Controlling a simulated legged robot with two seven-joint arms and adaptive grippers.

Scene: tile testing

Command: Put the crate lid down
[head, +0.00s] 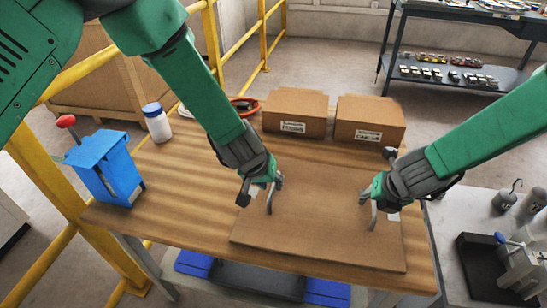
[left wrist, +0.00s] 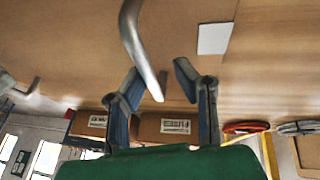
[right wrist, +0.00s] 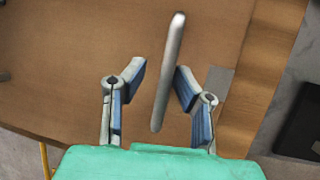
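The crate lid (head: 318,232) is a flat brown board lying on the front right of the wooden table (head: 165,205), with curved metal handles. I cannot tell if there is a crate beneath it. My left gripper (head: 262,183) is over the lid's left side, fingers apart around one handle (left wrist: 138,45), not visibly pinching it. My right gripper (head: 374,192) is over the lid's right side, fingers also apart, with the other handle (right wrist: 168,75) between them. Light plates show on the lid's surface in the left wrist view (left wrist: 214,38) and in the right wrist view (right wrist: 217,80).
Two cardboard boxes (head: 295,112) (head: 368,121) stand at the table's back. A blue device (head: 103,168) and a white bottle (head: 157,124) are at the left. A grey bench with dark equipment (head: 490,268) adjoins the right. The table's left middle is clear.

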